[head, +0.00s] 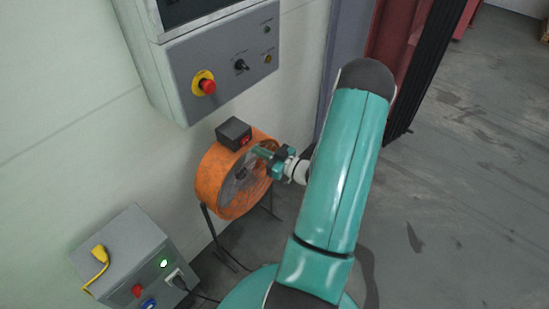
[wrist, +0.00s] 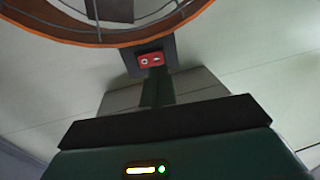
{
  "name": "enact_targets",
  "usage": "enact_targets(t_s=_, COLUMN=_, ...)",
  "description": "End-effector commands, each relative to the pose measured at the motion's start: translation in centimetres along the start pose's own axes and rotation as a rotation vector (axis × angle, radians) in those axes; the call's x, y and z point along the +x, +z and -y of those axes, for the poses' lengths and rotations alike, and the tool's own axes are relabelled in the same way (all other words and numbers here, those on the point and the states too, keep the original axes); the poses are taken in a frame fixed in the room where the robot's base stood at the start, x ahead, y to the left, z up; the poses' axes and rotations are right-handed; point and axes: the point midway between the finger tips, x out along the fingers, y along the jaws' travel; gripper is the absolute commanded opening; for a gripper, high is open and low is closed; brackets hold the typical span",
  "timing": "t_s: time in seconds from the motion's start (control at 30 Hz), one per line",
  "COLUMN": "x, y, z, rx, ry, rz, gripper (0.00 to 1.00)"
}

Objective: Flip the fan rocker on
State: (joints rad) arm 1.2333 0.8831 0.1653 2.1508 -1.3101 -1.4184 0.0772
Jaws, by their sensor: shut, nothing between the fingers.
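The orange drum fan (head: 211,171) stands on dark legs by the wall. A dark switch box (head: 233,131) sits on its top, with the red fan rocker (head: 246,142) on its front face. In the wrist view the red rocker (wrist: 151,60) shows two white marks, on the dark box beside the orange fan rim (wrist: 95,43). My gripper (head: 257,152) is shut and empty in front of the fan, just below the rocker. In the wrist view its fingertips (wrist: 157,82) overlap the box close to the rocker; I cannot tell whether they touch it.
A grey control panel (head: 220,62) with a red emergency button (head: 204,84) hangs above the fan. A grey box (head: 124,248) with a yellow plug (head: 100,254) and a lit green lamp (head: 163,263) stands lower left. Open floor (head: 460,190) lies right.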

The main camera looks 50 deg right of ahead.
Motion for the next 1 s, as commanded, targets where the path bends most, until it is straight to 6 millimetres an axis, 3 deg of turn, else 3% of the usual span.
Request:
enact_targets(t_s=0.1, x=2.0, y=0.0, z=0.0, rx=-0.001, ry=-0.001, rz=-0.001, gripper=0.0)
enact_targets(t_s=0.3, x=3.7, y=0.0, z=-0.1, rx=-0.002, ry=0.001, rz=0.0, gripper=0.0)
enact_targets(t_s=1.0, x=5.0, y=0.0, z=1.0, rx=-0.001, ry=0.004, rz=-0.001, gripper=0.0)
